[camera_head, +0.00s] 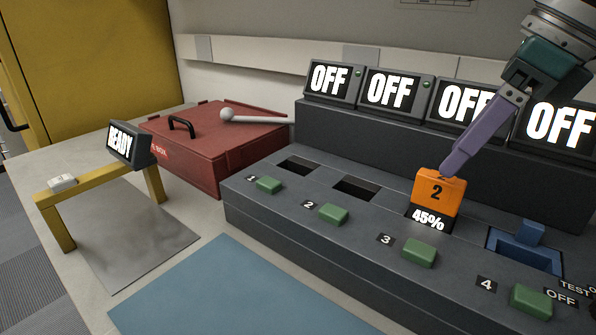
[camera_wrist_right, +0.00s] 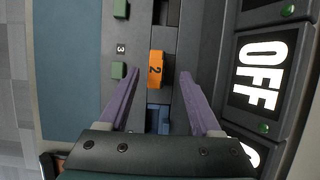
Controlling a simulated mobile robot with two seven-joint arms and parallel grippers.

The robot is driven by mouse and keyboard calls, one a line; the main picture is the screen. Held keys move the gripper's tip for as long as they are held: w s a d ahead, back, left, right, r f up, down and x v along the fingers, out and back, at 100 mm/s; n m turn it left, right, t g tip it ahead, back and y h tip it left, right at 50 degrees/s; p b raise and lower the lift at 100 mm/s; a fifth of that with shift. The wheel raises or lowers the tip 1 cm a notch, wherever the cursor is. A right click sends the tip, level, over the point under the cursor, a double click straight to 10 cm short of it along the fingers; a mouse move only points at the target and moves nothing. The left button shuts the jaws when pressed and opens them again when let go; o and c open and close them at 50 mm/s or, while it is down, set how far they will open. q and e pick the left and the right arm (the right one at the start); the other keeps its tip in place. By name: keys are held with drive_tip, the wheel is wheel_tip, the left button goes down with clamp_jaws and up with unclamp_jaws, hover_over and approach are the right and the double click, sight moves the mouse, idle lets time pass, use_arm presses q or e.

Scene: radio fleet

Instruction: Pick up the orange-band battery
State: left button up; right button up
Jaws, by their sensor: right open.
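The orange-band battery (camera_head: 439,194), marked 2, stands upright in the third bay of the dark charger (camera_head: 290,215), with a 45% display at its foot. In the right wrist view the battery (camera_wrist_right: 156,70) shows between and a little beyond the fingertips. My right gripper (camera_head: 455,165) comes in from the upper right with its purple fingers pointing down at the battery. In the wrist view its fingers (camera_wrist_right: 160,80) are apart, one on each side of the battery, and hold nothing. I cannot tell whether they touch it. My left gripper is not in view.
Green buttons (camera_head: 420,253) line the charger front, and OFF screens (camera_head: 390,90) stand behind. Bays 1 and 2 are empty; a blue piece (camera_head: 525,247) sits in bay 4. A red box (camera_head: 215,150) and a yellow stand with a READY screen (camera_head: 131,143) are left. The blue mat (camera_head: 230,290) is clear.

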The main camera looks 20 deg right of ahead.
sight(427, 194)
drive_tip(key=shift+s+x, duration=0.25)
drive_tip(key=shift+x, duration=0.9)
drive_tip(key=x, duration=0.6)
drive_tip(key=shift+a, duration=0.1)
clamp_jaws()
drive_tip(key=shift+r, duration=0.1)
